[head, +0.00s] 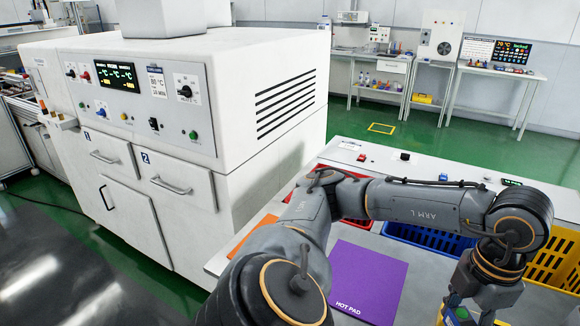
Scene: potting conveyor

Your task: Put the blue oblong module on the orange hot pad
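The orange pad (252,236) lies on the grey bench and only a strip of it shows; my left arm covers the rest. A purple pad marked HOT PAD (366,283) lies to its right. My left arm reaches across the bench, and my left gripper (484,298) points down at the bottom right edge, right of the purple pad. Its fingertips are cut off by the frame. A small blue and green piece (458,314) shows beside it; I cannot tell what it is. I cannot make out the blue oblong module. My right gripper is not in view.
A blue crate (430,238) and a yellow crate (556,262) are on the right, partly behind my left arm. Part of a red crate (335,173) shows behind the arm. A large white oven cabinet (190,120) stands close on the left.

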